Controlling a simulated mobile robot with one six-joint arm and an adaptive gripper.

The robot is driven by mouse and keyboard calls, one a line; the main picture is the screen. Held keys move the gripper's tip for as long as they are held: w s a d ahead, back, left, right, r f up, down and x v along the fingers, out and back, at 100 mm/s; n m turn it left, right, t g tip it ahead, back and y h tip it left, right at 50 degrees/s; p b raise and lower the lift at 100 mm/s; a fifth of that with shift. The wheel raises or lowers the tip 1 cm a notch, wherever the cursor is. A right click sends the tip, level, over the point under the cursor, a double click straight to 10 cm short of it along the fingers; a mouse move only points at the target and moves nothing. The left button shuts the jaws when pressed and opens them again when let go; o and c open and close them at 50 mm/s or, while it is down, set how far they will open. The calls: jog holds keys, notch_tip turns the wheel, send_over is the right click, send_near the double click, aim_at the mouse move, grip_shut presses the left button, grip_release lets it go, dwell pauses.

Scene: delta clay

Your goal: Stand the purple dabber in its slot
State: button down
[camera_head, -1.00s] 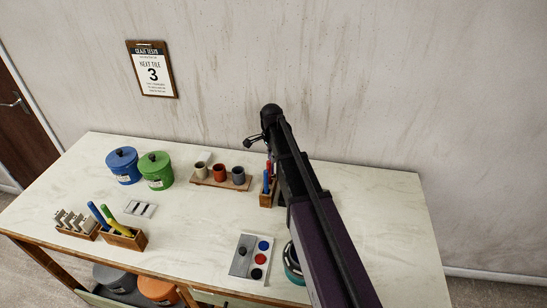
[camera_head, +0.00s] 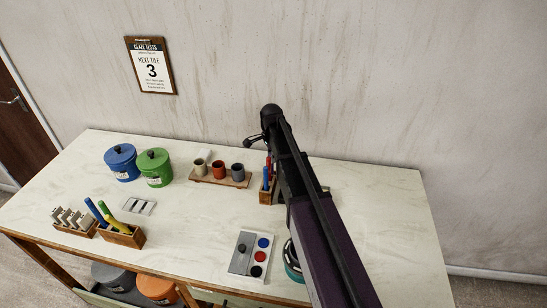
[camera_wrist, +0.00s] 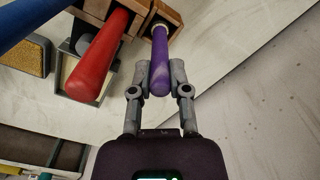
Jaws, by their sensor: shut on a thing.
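The purple dabber (camera_wrist: 161,62) shows in the wrist view, between the two grey fingers of my gripper (camera_wrist: 157,76), which is shut on it. Its rounded end points toward my wrist. Its far end, with a pale ring, is at an opening of the wooden holder (camera_wrist: 138,22); I cannot tell how deep it sits. A red dabber (camera_wrist: 96,58) and a blue dabber (camera_wrist: 28,22) are to its left. In the head view the holder (camera_head: 266,198) is partly behind my arm, and the purple dabber is hidden.
A wooden rack of small cups (camera_head: 219,180) stands left of the holder. Blue (camera_head: 121,164) and green (camera_head: 155,170) lidded pots are farther left. A paint palette (camera_head: 241,255) and a teal round item (camera_head: 292,262) lie nearer the front. The table's right part is clear.

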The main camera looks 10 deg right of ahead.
jog(key=shift+f+b, duration=0.75)
jog(key=shift+f, duration=0.05)
dwell(0.8)
jog(key=c, duration=0.5)
grip_release()
jog(key=shift+w+r+p, duration=0.15)
jog(key=shift+r+p, duration=3.4)
